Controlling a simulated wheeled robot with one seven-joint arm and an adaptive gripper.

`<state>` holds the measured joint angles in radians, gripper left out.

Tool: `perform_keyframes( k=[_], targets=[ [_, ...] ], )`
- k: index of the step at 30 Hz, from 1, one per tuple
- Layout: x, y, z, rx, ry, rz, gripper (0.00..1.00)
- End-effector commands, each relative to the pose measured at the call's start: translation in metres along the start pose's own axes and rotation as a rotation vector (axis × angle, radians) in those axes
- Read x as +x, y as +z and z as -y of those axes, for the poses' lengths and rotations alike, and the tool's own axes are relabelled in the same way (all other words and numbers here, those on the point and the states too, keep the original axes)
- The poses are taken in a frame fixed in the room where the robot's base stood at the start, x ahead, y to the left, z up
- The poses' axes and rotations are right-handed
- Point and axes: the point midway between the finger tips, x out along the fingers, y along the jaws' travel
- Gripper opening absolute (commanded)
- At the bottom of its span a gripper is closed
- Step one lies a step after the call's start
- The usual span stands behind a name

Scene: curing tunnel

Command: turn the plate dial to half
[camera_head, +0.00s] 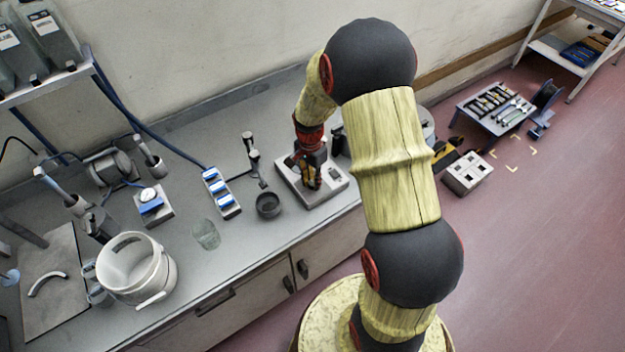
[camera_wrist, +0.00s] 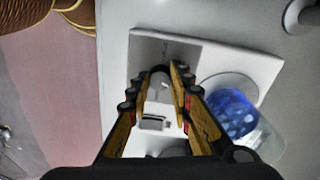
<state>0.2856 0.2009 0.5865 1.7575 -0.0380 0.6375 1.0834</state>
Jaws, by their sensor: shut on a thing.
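The plate (camera_head: 331,190) is a pale, flat, boxy unit on the bench, partly hidden by my arm in the head view. In the wrist view its pale body (camera_wrist: 262,65) carries a darker grey panel and a round disc. My gripper (camera_head: 312,180) points down over it. In the wrist view my gripper (camera_wrist: 166,72) has its yellow-and-black fingers closed around a small grey knob, the dial (camera_wrist: 160,78), at the grey panel. The fingers cover much of the dial, and I cannot read its setting.
A clear beaker of blue liquid (camera_wrist: 235,112) stands right beside my fingers in the wrist view. A small dark cup (camera_head: 268,205), a blue-and-white rack (camera_head: 221,192), a glass (camera_head: 206,234) and a white bucket (camera_head: 136,268) stand left along the bench.

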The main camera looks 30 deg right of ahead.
Motion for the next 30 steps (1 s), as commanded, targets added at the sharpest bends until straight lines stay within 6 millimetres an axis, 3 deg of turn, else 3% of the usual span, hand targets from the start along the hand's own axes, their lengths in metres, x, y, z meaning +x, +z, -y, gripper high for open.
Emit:
perform_keyframes(
  k=[9, 25, 26, 30],
  targets=[
    [-0.0004, -0.0002, 0.0006, 0.112, -0.002, 0.005, 0.0],
    [-0.0004, -0.0003, 0.0009, 0.132, -0.002, 0.005, 0.0],
    [-0.0004, -0.0003, 0.0009, 0.132, -0.002, 0.005, 0.23],
    [-0.0004, -0.0003, 0.0007, 0.132, -0.002, 0.005, 0.31]
  ],
)
